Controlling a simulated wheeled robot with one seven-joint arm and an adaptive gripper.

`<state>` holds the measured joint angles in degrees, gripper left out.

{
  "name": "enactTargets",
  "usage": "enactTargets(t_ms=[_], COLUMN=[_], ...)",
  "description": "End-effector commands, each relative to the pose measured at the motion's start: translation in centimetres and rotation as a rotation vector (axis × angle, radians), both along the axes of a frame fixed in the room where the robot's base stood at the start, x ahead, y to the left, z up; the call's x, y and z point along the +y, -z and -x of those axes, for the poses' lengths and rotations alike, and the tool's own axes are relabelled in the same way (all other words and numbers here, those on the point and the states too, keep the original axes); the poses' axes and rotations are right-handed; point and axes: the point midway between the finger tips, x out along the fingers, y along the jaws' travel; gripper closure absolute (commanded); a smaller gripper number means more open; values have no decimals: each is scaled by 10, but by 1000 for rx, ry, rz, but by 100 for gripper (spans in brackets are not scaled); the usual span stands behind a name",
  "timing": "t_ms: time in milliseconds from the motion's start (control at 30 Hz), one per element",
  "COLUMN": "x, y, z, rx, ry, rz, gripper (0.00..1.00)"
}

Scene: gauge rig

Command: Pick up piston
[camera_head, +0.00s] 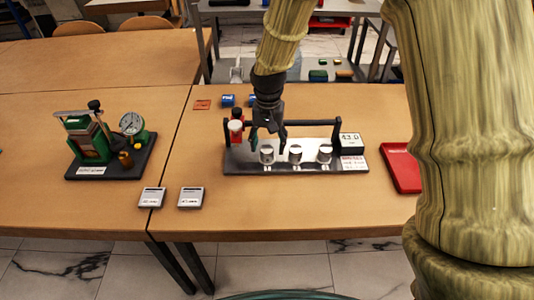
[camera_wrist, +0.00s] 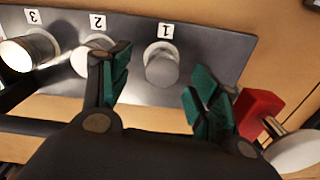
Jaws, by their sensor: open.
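Three silver cylinders, which look like pistons, stand in a row on the dark rig base (camera_head: 240,168): a left one (camera_head: 266,155), a middle one (camera_head: 295,155) and a right one (camera_head: 325,154). In the wrist view they stand by labels 1 (camera_wrist: 162,70), 2 (camera_wrist: 84,62) and 3 (camera_wrist: 30,52). My gripper (camera_head: 269,146) is open and empty, pointing down over the left cylinder. In the wrist view, cylinder 1 appears between and beyond the green-padded fingertips of my gripper (camera_wrist: 158,88). One finger partly hides cylinder 2. I see no contact.
A dark bar spans the rig behind the cylinders. A red part (camera_wrist: 258,106) with a white knob (camera_wrist: 298,152) stands beside one finger. A display (camera_head: 350,141) and red tray (camera_head: 401,168) are to the right. A green gauge unit (camera_head: 90,143) is at left.

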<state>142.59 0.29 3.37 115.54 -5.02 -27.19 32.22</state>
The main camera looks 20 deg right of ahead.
Motion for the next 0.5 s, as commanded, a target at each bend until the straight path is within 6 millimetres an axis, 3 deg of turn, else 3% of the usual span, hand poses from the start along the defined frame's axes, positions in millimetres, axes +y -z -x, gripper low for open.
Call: enactTargets(t_ms=[300, 500], x=[2, 2], y=[36, 44], z=[-4, -4], rx=[2, 0], ry=[0, 0], rz=[0, 0], gripper=[38, 38])
